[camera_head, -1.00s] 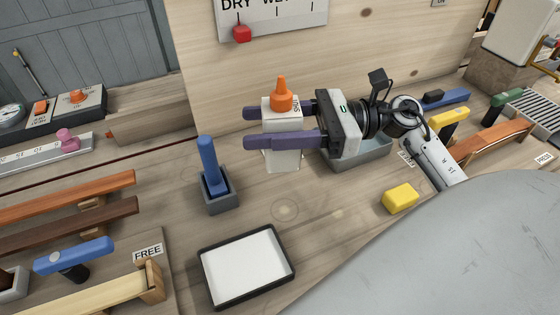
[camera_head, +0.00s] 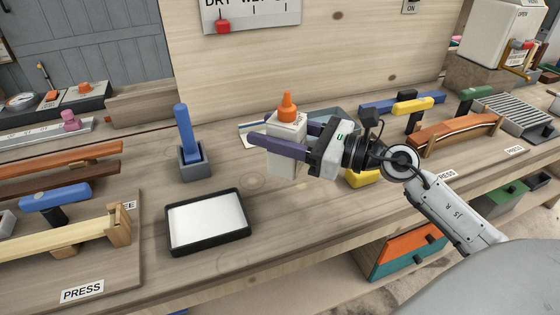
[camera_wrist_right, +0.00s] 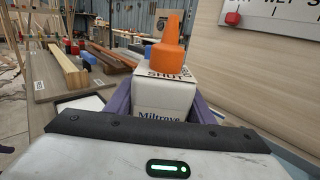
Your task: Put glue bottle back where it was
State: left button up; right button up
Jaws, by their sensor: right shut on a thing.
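The glue bottle (camera_head: 286,133) is a white box-shaped bottle with an orange nozzle cap, seen upright in the head view near the back of the bench. It also shows in the right wrist view (camera_wrist_right: 166,92), with printing on its front. My right gripper (camera_head: 272,143) is shut on the bottle, with purple fingers on either side of it. My left gripper is out of view.
A blue-handled tool in a grey holder (camera_head: 195,161) stands left of the bottle. A black-rimmed white tray (camera_head: 207,221) lies in front. A yellow block (camera_head: 362,178) and a grey-blue bin (camera_head: 335,116) sit near my right gripper. Bare bench lies between tray and gripper.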

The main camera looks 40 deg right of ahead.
aim_at(280, 166)
jog(key=shift+f, duration=0.85)
notch_tip(280, 166, down, 2)
jog(key=shift+f+b, duration=0.2)
jog(key=shift+b, duration=0.4)
jog(key=shift+f, duration=0.4)
jog(key=shift+f, duration=0.1)
jog(key=shift+f, duration=0.15)
jog(key=o, duration=1.4)
